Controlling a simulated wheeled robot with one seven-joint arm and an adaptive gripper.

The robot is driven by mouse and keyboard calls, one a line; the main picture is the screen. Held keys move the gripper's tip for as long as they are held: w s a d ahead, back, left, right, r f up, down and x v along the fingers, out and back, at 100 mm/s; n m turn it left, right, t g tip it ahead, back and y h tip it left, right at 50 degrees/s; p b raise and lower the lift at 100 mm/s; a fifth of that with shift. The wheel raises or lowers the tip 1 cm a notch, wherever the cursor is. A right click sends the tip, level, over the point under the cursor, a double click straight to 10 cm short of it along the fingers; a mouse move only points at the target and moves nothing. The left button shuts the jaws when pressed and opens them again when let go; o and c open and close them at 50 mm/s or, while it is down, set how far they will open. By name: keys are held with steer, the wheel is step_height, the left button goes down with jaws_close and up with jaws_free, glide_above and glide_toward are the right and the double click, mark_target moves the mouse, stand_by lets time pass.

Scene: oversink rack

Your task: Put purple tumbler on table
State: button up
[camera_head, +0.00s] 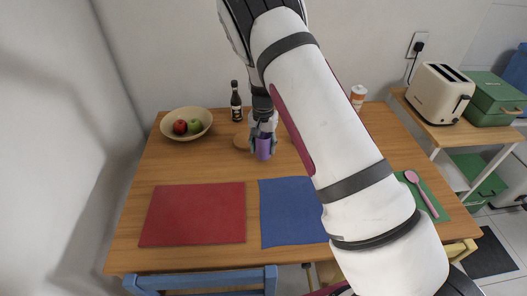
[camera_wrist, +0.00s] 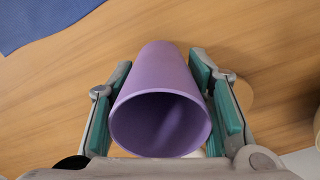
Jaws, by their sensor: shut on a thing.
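The purple tumbler (camera_wrist: 165,75) is between the two teal-padded fingers of my gripper (camera_wrist: 165,100) in the wrist view, its open mouth toward the camera. My gripper is shut on it. In the head view the tumbler (camera_head: 263,148) hangs from my gripper (camera_head: 263,137) over the back middle of the wooden table (camera_head: 210,165). It looks upright. I cannot tell whether its base touches the table top. My arm hides part of the table to the right of it.
A bowl with apples (camera_head: 186,123) and a dark bottle (camera_head: 236,102) stand at the back left. A round wooden board (camera_head: 241,141) lies close beside the tumbler. Red (camera_head: 193,214) and blue (camera_head: 290,212) mats lie in front. A pink spoon (camera_head: 421,193) lies on a green mat at right.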

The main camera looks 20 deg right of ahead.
mark_target(263, 152)
steer(key=shift+f, duration=1.35)
steer(key=shift+f, duration=0.1)
steer(key=shift+f, duration=0.1)
steer(key=o, duration=1.1)
